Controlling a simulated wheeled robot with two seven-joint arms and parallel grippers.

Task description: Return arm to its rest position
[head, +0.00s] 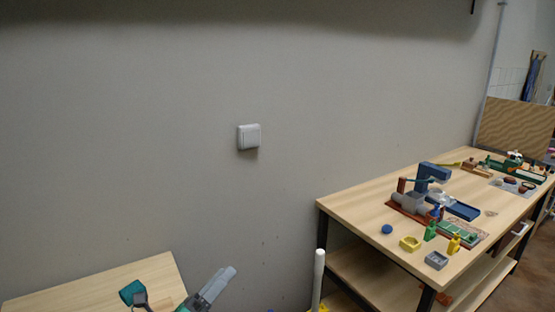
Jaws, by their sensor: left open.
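My left gripper (222,279) shows at the bottom edge, left of centre, grey with a little teal. It points up and to the right and looks empty, with its jaws open. It is beside the right end of a light wooden table (80,288), apart from the other workbench. Most of my left arm is below the picture. My right gripper is out of view.
A dark teal piece with a grey part (132,291) shows over the left table; I cannot tell what it is. A white post (318,275) stands near the wooden workbench (350,208), which holds several small items. A wall switch (248,137) is above.

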